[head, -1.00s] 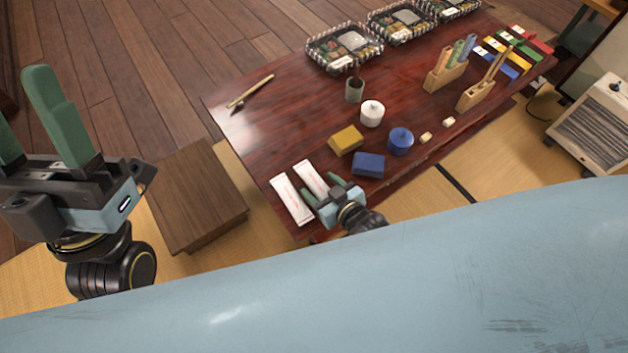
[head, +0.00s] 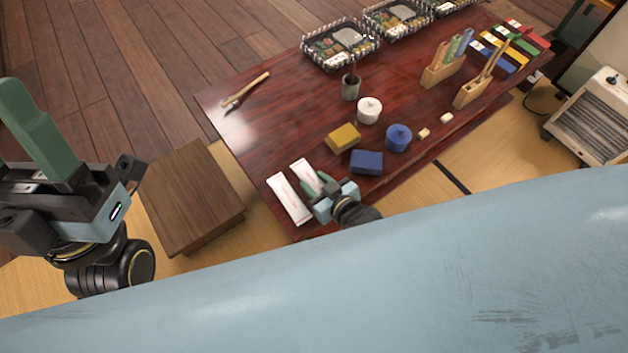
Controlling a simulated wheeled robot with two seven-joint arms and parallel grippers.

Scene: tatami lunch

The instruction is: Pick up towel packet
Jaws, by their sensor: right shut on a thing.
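Two flat white towel packets with red print lie side by side at the table's near left corner. The left packet (head: 289,199) lies flat on the table and is free of the grippers. The right packet (head: 303,171) is partly hidden by my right gripper (head: 314,182), whose green fingers are shut on its near part. I cannot tell whether this packet is lifted off the table. My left gripper (head: 22,125) is at the left edge of the head view, away from the table, empty, with one finger cut off by the frame.
On the dark red table (head: 240,130) are a yellow box (head: 343,138), a blue box (head: 366,162), a blue pot (head: 398,138) and a white pot (head: 369,110). Bento trays (head: 340,45) stand at the back. A low wooden bench (head: 190,200) is left of the table.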

